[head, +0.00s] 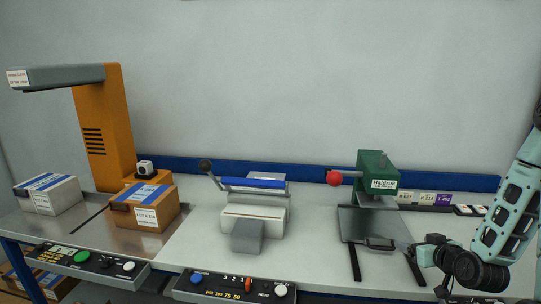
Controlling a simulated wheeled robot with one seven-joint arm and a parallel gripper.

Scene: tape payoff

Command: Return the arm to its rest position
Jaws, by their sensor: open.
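My gripper (414,256) is at the lower right in the head view, at the end of my teal and black arm. It is open and appears empty, though the fingers are small and partly hidden by the wrist. It hangs near the front edge of the bench, just right of the dark plate (372,222) of the green press (377,172). I cannot tell whether it touches the bench.
The press has a red-knobbed lever (335,178). An orange post (101,125), a brown box (146,208) and a white box (48,195) stand left. Control panels (235,289) line the front edge.

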